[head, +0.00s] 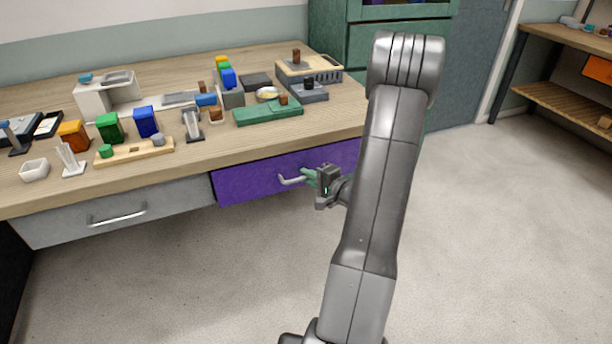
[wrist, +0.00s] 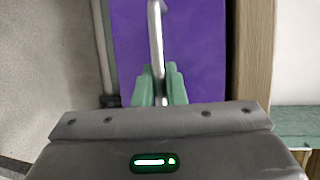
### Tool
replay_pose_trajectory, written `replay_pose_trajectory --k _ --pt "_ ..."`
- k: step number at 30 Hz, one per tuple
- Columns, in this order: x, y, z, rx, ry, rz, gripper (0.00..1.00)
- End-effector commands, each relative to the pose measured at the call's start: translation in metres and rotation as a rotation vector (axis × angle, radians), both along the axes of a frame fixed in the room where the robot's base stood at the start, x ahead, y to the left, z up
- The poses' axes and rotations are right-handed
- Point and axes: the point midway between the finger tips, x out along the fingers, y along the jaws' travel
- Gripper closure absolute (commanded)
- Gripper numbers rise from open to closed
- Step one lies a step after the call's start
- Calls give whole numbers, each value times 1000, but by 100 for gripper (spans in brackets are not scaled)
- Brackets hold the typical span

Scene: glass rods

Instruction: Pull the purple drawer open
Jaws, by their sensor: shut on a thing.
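The purple drawer (head: 245,181) is under the front edge of the wooden desk, right of a grey drawer. Its front looks flush or nearly flush with the desk. It has a silver bar handle (head: 290,181). My gripper (head: 312,176) is at the right part of this handle, with its green fingers closed on the bar. In the wrist view, the fingers (wrist: 160,88) stand on both sides of the silver handle (wrist: 156,35), with the purple drawer front (wrist: 200,50) behind.
The wooden desk (head: 50,186) carries blocks, trays and small stands. A grey drawer (head: 160,208) with its own handle is to the left. The floor (head: 500,230) in front and to the right is clear. A green cabinet (head: 330,30) stands behind.

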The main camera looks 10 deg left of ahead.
Motion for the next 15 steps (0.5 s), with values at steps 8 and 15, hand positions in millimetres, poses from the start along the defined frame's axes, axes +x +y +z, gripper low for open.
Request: replay_pose_trajectory --k 8,15 --pt "-55 -39 -7 -2 -1 -6 100" --pt "-111 -76 -6 -2 -2 -7 100"
